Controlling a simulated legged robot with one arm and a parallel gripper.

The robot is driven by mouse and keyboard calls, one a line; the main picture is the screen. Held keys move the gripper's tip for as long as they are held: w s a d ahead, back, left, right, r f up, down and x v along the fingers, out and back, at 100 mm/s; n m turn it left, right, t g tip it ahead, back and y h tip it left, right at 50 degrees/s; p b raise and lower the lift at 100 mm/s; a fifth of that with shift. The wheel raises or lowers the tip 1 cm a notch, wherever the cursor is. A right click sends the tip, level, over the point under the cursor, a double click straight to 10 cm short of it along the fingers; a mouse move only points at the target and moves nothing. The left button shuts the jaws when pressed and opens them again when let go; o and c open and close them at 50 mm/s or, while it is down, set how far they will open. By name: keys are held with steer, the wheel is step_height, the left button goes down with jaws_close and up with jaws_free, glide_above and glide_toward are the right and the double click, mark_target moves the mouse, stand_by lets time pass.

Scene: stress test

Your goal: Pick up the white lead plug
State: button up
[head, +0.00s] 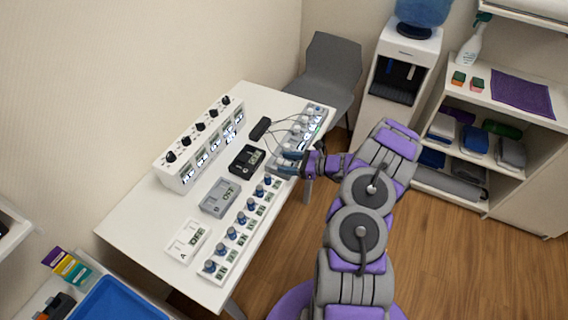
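A pale socket strip (318,117) lies along the right end of the white table, with several small plugs on it. Thin leads run from the strip to a small black box (260,128). The plugs are too small to tell which one is the white lead plug. My gripper (287,163) is over the table's right edge, at the near end of the strip, and hides part of it. Its two fingers look apart, with nothing seen between them.
A grey chair (330,70) stands behind. Floor at right is clear.

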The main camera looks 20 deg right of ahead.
jaws_close()
stand_by(0.3)
steer(key=shift+r, duration=0.1)
